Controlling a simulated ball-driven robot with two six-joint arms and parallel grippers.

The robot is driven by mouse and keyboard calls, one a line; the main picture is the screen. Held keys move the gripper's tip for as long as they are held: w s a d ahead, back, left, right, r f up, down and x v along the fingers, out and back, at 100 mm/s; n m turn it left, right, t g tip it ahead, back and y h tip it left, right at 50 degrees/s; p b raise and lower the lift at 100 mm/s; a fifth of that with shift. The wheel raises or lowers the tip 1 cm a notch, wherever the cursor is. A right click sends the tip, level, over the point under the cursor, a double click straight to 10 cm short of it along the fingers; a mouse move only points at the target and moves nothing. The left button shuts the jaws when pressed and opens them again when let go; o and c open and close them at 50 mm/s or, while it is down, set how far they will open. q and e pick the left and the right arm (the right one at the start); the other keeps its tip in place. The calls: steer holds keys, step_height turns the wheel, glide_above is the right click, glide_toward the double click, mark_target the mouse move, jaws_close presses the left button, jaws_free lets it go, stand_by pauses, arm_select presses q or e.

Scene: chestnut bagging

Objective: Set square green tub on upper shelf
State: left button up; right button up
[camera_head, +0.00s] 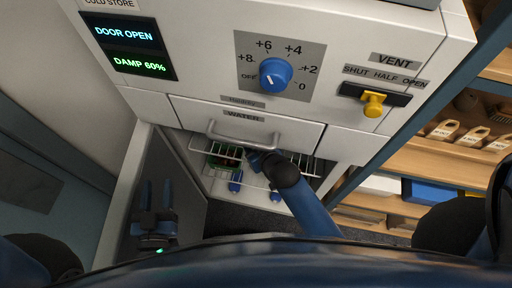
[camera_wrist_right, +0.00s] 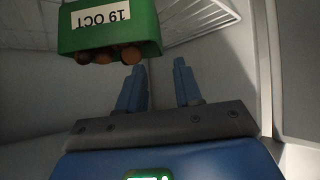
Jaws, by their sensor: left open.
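The square green tub (camera_wrist_right: 108,40) is upside down in the right wrist view, with a 19 OCT label and brown chestnuts at its opening. It lies beyond the fingertips and to the left, apart from them. My right gripper (camera_wrist_right: 160,85) is open with nothing between its fingers. In the head view the green tub (camera_head: 226,160) shows small on a wire shelf (camera_head: 210,149) inside the cold store; my right arm reaches in beside it and its fingers are hard to make out. My left gripper (camera_head: 157,197) is open and empty, outside on the left.
The cold store's front panel (camera_head: 215,75) with a blue dial (camera_head: 276,73) and yellow vent lever (camera_head: 373,104) overhangs the opening. A WATER drawer handle (camera_head: 240,139) juts out. The open door (camera_head: 177,175) stands left. Wooden shelves with bags (camera_head: 445,130) and a blue box (camera_head: 428,194) are right.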

steer(key=shift+v, duration=0.9)
steer(key=shift+d, duration=0.1)
